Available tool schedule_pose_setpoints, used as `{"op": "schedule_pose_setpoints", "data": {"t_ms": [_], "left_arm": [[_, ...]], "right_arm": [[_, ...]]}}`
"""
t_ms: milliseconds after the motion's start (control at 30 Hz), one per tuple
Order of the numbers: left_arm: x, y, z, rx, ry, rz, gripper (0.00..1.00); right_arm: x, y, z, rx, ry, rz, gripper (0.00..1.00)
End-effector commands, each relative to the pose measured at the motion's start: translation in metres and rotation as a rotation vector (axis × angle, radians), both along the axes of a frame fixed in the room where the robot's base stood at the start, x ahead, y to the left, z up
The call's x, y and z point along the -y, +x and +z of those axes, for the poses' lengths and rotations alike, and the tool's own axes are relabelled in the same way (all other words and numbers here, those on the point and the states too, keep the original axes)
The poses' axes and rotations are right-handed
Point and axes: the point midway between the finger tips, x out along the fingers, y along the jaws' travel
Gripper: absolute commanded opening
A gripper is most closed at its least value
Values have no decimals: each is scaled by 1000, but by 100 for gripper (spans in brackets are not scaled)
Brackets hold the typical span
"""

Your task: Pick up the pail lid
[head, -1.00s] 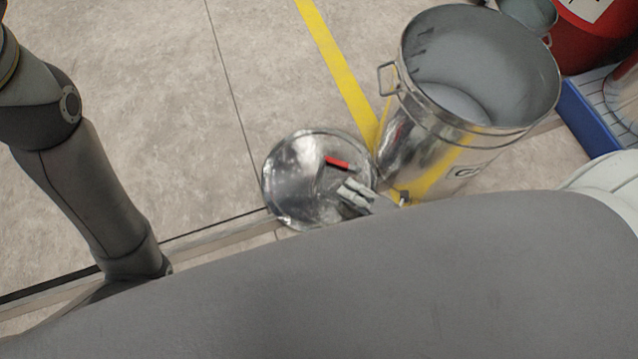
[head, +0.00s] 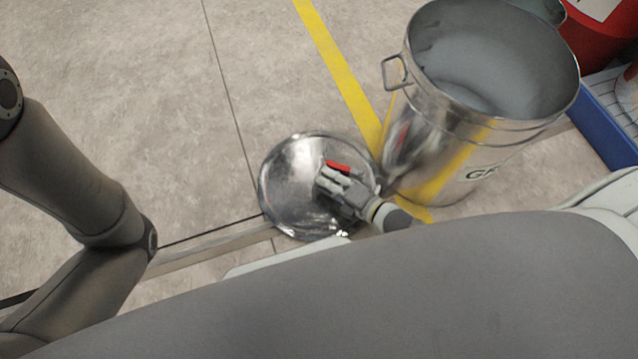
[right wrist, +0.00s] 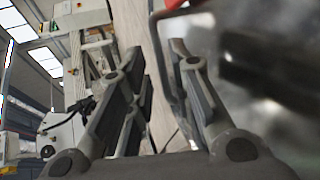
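The pail lid (head: 290,187) is a round, shiny metal disc with a red handle grip (head: 339,166), beside the pail's base. I cannot tell if it lies flat or leans. My right gripper (head: 328,179) is over the lid, close to the red grip. In the right wrist view the fingers (right wrist: 160,85) are apart. The handle's thin metal wire (right wrist: 158,50) and the red grip (right wrist: 172,4) show between or just behind the fingertips, and the blurred lid (right wrist: 265,75) fills the right side. My left arm shows in the head view, but its gripper does not.
The open metal pail (head: 440,150) with a side handle (head: 395,72) stands right of the lid. A blue-edged tray (head: 602,125) and a red container (head: 600,40) are at the right. The floor left of the yellow line (head: 340,70) is clear.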

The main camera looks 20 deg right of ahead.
Motion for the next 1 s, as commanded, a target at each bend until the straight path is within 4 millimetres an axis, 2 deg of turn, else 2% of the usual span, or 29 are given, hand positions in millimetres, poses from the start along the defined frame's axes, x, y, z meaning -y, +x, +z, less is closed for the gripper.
{"op": "schedule_pose_setpoints", "data": {"t_ms": [33,133,467,500,667,1000], "left_arm": [[0,0,-10,0,0,0,40],[0,0,-15,-1,0,0,40],[0,0,-16,0,1,0,40],[0,0,-16,0,1,0,40],[0,0,-16,0,1,0,40],[0,0,-16,0,1,0,40]], "right_arm": [[-3,6,-7,2,0,1,21],[-7,14,-9,1,1,0,21],[-11,19,-8,-1,0,0,21],[-11,19,-8,-1,0,0,19],[-10,18,-8,-1,0,0,0],[-11,19,-7,-1,4,-1,0]]}}
